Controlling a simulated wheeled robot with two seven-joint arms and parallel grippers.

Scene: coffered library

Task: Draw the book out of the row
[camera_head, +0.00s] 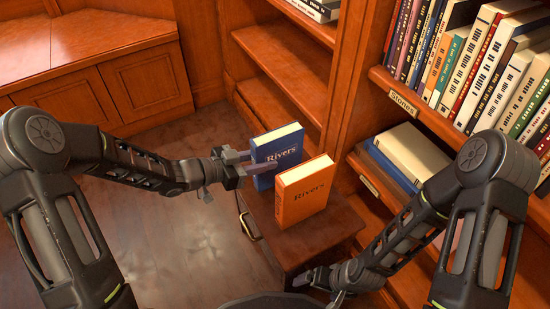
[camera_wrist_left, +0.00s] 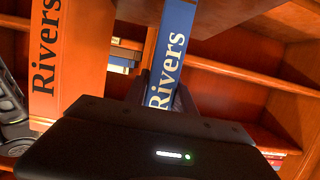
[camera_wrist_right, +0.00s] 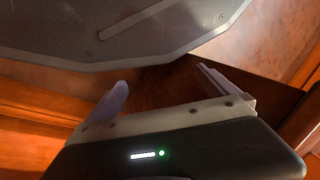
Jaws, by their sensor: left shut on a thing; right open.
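A blue book titled "Rivers" (camera_head: 277,152) stands upright on a small wooden cabinet. An orange book, also titled "Rivers" (camera_head: 304,194), stands upright beside it, nearer to me. My left gripper (camera_head: 257,166) is shut on the blue book, with a finger across its cover. In the left wrist view the blue book's spine (camera_wrist_left: 172,55) rises between the fingers, and the orange book (camera_wrist_left: 57,60) is to the left, apart from it. My right gripper (camera_wrist_right: 163,90) is open and empty, low beside the cabinet; in the head view it shows near the cabinet's front (camera_head: 325,279).
The small cabinet (camera_head: 336,228) has a brass handle. A bookcase to the right holds a row of books (camera_head: 480,65) above a "Stones" label (camera_head: 403,103). Lying books (camera_head: 405,155) are on the shelf below. Open floor lies to the left.

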